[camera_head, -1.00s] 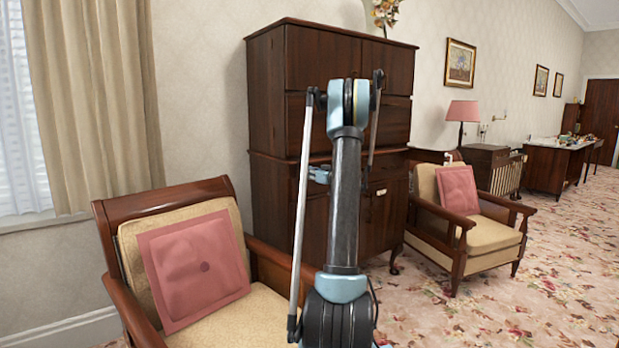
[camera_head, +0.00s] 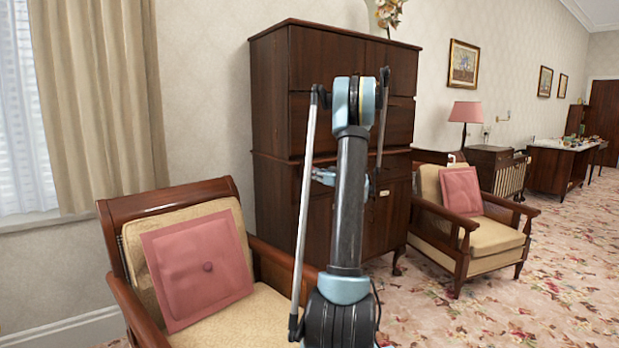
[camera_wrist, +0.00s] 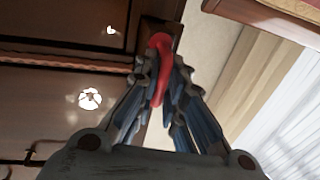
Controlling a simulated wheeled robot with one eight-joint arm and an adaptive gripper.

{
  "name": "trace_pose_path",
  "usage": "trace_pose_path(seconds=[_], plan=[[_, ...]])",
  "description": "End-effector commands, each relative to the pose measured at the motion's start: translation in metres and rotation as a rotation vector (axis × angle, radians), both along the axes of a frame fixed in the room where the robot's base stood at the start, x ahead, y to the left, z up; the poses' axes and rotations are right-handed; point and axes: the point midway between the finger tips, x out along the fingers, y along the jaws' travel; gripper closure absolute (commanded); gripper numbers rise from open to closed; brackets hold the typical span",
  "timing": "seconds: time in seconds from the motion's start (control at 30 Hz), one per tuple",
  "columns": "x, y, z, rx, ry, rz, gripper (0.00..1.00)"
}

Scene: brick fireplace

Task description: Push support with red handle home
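The red handle (camera_wrist: 159,72) shows in the wrist view between the two fingertips of my gripper (camera_wrist: 160,78). The fingers converge closely on both sides of the handle and appear shut on it. A dark wooden piece (camera_wrist: 160,30) lies just behind the handle and looks like the support's end; my fingers partly hide it. In the head view the tall dark wooden cabinet (camera_head: 275,110) stands straight ahead. My raised arm covers its middle, and the gripper and handle are hidden there.
An armchair (camera_head: 165,200) with a pink cushion (camera_head: 197,268) stands close at the left front. Another armchair (camera_head: 487,255) stands right of the cabinet. A lamp (camera_head: 465,115) is beyond it. Open patterned carpet (camera_head: 540,300) lies at the right. A curtained window is left.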

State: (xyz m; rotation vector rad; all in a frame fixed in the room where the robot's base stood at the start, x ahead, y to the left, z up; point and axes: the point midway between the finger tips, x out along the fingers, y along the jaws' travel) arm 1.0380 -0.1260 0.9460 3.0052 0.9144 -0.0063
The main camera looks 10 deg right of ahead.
Motion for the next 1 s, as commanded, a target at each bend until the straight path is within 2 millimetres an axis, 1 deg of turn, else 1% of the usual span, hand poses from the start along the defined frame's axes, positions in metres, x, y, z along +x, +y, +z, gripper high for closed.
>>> trace_pose_path(seconds=[0.03,0.2,0.33,0.5,0.63,0.87,0.9,1.0], plan=[[-0.006,-0.015,0.003,0.003,-0.004,-0.016,0.72],[-0.032,-0.036,0.002,0.002,-0.003,-0.019,0.72],[-0.049,-0.050,0.001,0.002,-0.003,-0.022,0.72],[-0.063,-0.063,0.000,0.002,-0.003,-0.024,0.72],[-0.067,-0.067,-0.001,0.002,-0.001,-0.025,0.72],[-0.068,-0.069,-0.001,0.001,0.000,-0.025,0.72],[-0.083,-0.065,0.010,0.002,-0.013,-0.010,0.72],[-0.084,-0.060,0.010,0.002,-0.013,-0.003,0.72]])
